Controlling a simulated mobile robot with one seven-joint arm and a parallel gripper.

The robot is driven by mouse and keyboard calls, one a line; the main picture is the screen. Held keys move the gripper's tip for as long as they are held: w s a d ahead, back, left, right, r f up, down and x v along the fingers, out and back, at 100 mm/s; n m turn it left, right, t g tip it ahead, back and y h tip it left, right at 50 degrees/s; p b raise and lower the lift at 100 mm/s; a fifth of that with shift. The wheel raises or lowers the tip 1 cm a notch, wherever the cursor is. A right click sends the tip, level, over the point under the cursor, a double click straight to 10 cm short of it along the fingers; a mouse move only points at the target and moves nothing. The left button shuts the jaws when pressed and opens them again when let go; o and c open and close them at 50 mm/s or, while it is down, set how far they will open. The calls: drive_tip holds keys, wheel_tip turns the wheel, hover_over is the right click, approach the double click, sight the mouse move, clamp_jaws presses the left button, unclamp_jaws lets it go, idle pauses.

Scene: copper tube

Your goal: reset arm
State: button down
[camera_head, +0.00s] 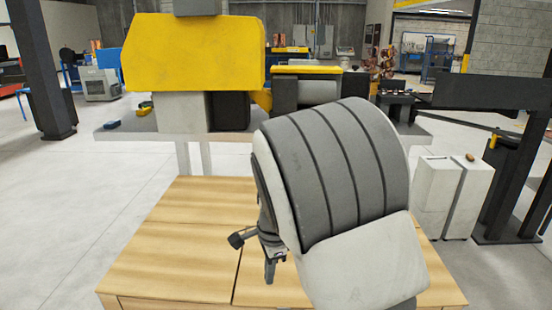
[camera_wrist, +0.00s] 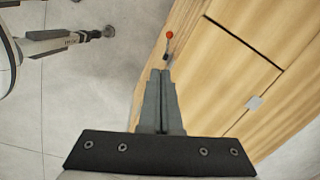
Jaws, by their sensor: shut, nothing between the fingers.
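My gripper (camera_wrist: 160,78) points up the picture in the wrist view, its two grey fingers together with nothing between them. It is beside the edge of the wooden workbench (camera_wrist: 225,50). In the head view my large grey and white arm link fills the middle right. Part of my gripper (camera_head: 270,272) shows beside its lower left, in front of the wooden bench top (camera_head: 175,265). The link hides much of the bench's right side. No copper tube can be made out on the visible bench top.
A small red-tipped item (camera_wrist: 169,34) shows beyond the fingertips. A yellow machine (camera_head: 195,55) stands on a grey table (camera_head: 140,130) behind the bench. White boxes (camera_head: 437,195) and a dark frame (camera_head: 510,195) stand right. Open floor (camera_head: 60,205) lies left.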

drive_tip(key=s+d+r+n+t+y, duration=0.1)
drive_tip(key=s+d+r+n, duration=0.35)
drive_tip(key=r, duration=0.25)
drive_tip(key=s+d+r+n+t, duration=0.1)
drive_tip(key=s+d+r+n, duration=0.2)
drive_tip(key=s+d+r, duration=0.4)
drive_tip(key=s+d+r+n+t+h+p, duration=0.1)
drive_tip(key=s+d+r+n+t, duration=0.2)
drive_tip(key=s+n, duration=0.3)
drive_tip(key=s+d+r, duration=0.1)
drive_tip(key=s, duration=0.3)
drive_tip(key=shift+s+r+n+h, duration=0.2)
drive_tip(key=shift+r+n+h, duration=0.05)
drive_tip(key=shift+n+h, duration=0.15)
drive_tip(key=c, duration=1.5)
unclamp_jaws()
drive_tip(key=shift+c, duration=0.2)
